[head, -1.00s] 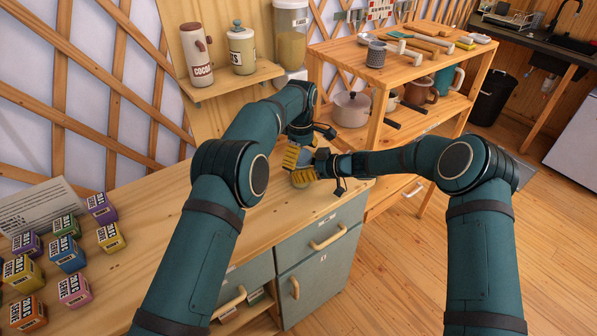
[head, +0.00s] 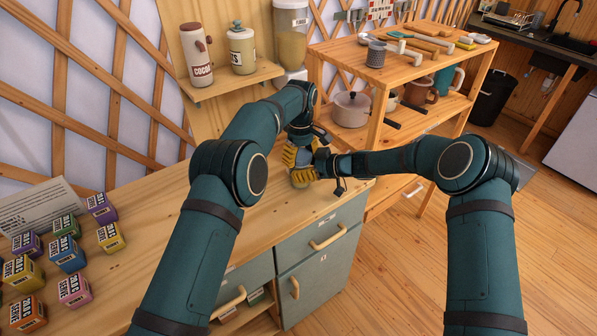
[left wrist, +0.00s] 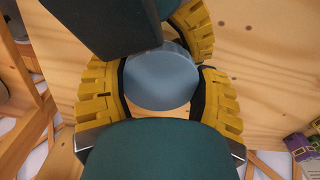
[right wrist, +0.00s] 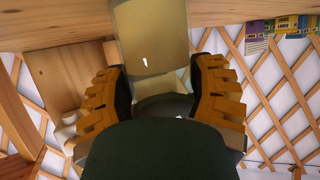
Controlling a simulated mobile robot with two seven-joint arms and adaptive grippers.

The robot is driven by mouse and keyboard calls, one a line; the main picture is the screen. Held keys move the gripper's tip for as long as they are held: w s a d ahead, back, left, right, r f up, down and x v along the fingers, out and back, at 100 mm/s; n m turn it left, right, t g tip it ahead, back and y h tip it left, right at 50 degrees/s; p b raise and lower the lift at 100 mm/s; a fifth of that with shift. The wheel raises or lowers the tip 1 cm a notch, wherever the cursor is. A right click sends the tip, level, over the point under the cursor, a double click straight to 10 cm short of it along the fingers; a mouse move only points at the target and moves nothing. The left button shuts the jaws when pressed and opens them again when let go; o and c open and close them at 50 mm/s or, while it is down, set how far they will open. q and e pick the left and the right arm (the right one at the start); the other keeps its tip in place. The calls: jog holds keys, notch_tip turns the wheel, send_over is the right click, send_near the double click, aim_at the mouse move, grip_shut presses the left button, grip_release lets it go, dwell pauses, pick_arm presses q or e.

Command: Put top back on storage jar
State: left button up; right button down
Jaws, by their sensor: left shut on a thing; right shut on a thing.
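A blue-grey round lid (left wrist: 160,77) sits between the yellow fingers of my left gripper (left wrist: 160,85), which is shut on it above the counter. A pale cream jar body (right wrist: 148,45) stands between the fingers of my right gripper (right wrist: 155,90), which is shut on it from the side. In the head view my left gripper (head: 298,156) is directly above the jar, and my right gripper (head: 318,168) reaches in from the right. The fingers hide most of the jar and lid there. I cannot tell whether the lid touches the jar's rim.
The wooden counter (head: 180,225) is clear around the jar. Several small coloured boxes (head: 68,254) and a printed sheet (head: 40,208) lie at its left. A wall shelf (head: 225,85) holds a cocoa canister (head: 197,55) and another jar (head: 242,50). A wooden rack (head: 385,75) stands right.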

pick_arm(q)
jog(key=o, duration=1.3)
jog(key=shift+o, duration=0.2)
jog(key=shift+r, duration=2.3)
jog(key=shift+c, duration=0.2)
jog(key=shift+a+r+n, duration=0.15)
jog(key=shift+r+n, duration=0.8)
jog(key=shift+n, duration=0.15)
jog(key=shift+r+n, duration=0.7)
jog(key=shift+r, duration=0.1)
jog(key=shift+f, duration=0.1)
